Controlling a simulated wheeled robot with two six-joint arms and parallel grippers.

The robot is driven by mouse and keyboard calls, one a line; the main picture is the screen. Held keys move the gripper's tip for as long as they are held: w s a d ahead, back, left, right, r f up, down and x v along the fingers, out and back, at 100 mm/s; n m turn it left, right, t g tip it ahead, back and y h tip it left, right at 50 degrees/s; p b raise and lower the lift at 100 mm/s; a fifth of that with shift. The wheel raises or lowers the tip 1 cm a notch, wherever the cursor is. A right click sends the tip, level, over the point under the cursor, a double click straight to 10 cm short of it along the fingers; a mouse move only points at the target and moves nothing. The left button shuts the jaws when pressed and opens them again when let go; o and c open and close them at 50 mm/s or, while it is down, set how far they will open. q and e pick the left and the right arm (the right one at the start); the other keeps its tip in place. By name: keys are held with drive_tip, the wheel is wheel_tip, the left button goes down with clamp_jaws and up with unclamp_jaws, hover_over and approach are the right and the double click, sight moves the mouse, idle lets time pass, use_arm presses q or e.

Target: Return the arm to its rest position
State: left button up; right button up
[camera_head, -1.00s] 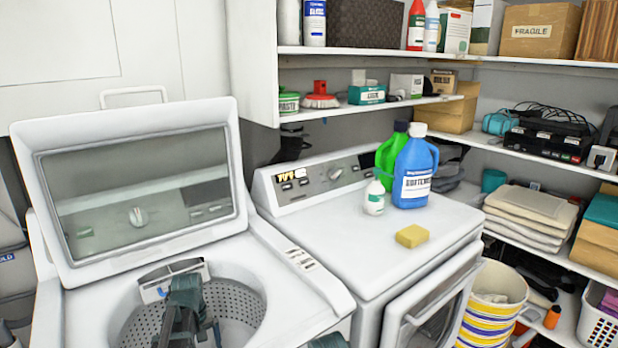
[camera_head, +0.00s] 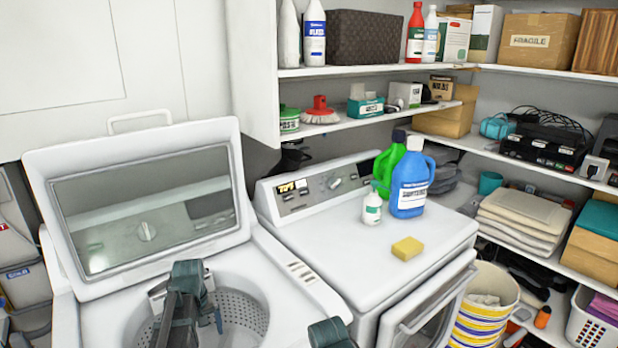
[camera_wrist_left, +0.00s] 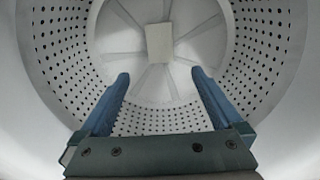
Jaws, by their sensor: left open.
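My left gripper (camera_wrist_left: 160,78) is open in the left wrist view, with two blue fingers apart and nothing between them. It points down into the perforated drum (camera_wrist_left: 262,58) of the open washing machine. A pale rectangular patch (camera_wrist_left: 160,43) shows at the middle of the drum floor; I cannot tell what it is. In the head view my left arm stands over the drum opening of the washing machine (camera_head: 100,318), whose lid (camera_head: 150,130) is raised. A dark part of my other arm shows at the bottom edge; the right gripper is not seen.
A white dryer (camera_head: 360,275) stands to the right, with a yellow sponge (camera_head: 407,248), white bottle (camera_head: 372,203), blue jug (camera_head: 410,185) and green jug (camera_head: 383,172) on top. Shelves above and right hold boxes. A striped bucket (camera_head: 485,305) stands beside the dryer.

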use_arm(q)
wheel_tip(320, 180, down, 13)
drive_tip(key=b, duration=1.2)
drive_tip(key=shift+f, duration=0.1)
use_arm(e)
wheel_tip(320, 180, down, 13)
use_arm(q)
wheel_tip(320, 180, up, 11)
drive_tip(key=p, duration=1)
drive_tip(key=shift+p, duration=0.4)
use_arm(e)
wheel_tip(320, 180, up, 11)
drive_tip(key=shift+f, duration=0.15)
use_arm(q)
drive_tip(key=shift+f, duration=0.1)
